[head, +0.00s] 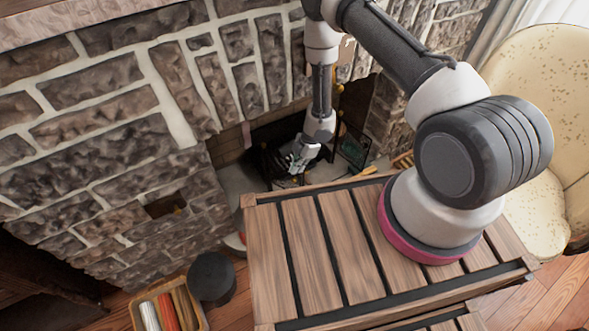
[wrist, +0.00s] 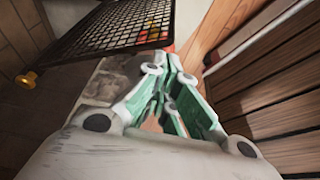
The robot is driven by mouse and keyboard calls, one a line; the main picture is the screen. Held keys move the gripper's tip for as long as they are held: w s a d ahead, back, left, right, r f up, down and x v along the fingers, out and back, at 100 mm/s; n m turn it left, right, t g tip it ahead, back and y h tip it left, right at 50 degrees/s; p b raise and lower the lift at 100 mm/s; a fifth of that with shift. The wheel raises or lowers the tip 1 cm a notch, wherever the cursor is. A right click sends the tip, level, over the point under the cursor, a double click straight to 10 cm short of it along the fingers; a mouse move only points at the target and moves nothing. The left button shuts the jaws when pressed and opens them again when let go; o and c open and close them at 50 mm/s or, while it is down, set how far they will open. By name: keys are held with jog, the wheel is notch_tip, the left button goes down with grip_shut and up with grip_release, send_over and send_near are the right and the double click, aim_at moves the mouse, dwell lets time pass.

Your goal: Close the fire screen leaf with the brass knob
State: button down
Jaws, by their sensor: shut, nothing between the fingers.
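The fire screen leaf (wrist: 115,28) is a black mesh panel in a dark frame, across the top left of the wrist view. The brass knob (wrist: 28,80) sits at its lower left corner, left of my gripper (wrist: 172,72) and apart from it. My gripper has green pads and is shut and empty. In the head view my gripper (head: 303,154) is in front of the fireplace opening. A dark mesh panel (head: 354,146) stands just right of it there. My gripper and arm hide part of the screen, and I cannot make out the knob clearly in the head view.
The stone fireplace wall (head: 95,120) rises behind. A slatted wooden surface (head: 310,245) lies under my arm, and wooden boards (wrist: 275,105) are close right of my gripper. A dark round pot (head: 211,278) and a basket (head: 168,309) stand lower left. A cream armchair (head: 535,90) is at right.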

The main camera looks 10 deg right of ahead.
jog(key=shift+w+d, duration=0.95)
jog(key=shift+d, duration=0.1)
